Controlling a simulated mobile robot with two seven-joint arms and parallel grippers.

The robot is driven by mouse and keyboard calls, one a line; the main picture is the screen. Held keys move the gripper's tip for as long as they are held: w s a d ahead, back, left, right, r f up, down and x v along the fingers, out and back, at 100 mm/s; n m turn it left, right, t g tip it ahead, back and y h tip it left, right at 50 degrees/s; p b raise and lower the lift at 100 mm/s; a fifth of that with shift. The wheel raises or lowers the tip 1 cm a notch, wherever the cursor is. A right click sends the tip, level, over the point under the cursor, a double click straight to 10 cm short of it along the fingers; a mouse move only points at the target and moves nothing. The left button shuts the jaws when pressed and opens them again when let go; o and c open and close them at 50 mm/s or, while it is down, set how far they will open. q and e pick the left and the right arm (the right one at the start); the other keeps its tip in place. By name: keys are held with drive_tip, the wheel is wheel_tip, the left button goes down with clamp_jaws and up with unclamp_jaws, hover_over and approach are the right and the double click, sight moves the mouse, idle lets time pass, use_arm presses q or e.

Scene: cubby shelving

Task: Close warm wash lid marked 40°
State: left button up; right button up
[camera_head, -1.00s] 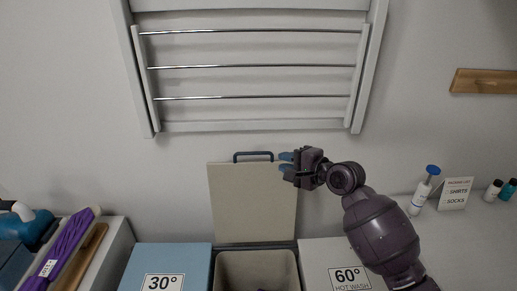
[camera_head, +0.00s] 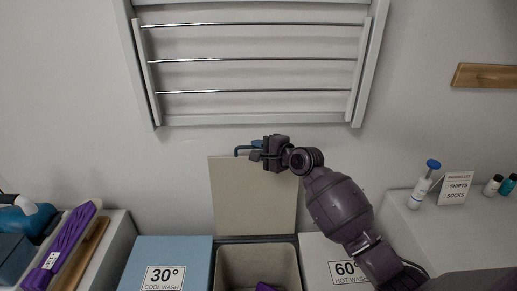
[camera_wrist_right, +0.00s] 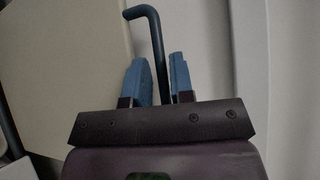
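The lid (camera_head: 240,200) of the middle bin stands open, upright against the wall, its beige inner face toward me. A dark blue bar handle (camera_head: 243,149) is on its top edge; the handle also shows in the right wrist view (camera_wrist_right: 155,40). My right gripper (camera_head: 257,149) is at the right part of the handle. In the right wrist view its two blue fingers (camera_wrist_right: 162,78) are apart, with the handle bar between them and gaps beside it. The open bin (camera_head: 228,262) below holds something purple. No 40° mark is visible. My left gripper is not in view.
A drying rack (camera_head: 255,121) hangs above. A pump bottle (camera_head: 420,190) and a sign (camera_head: 454,188) stand on the right counter.

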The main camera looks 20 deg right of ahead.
drive_tip(key=shift+w+a, duration=0.1)
drive_tip(key=shift+c, duration=0.2)
clamp_jaws()
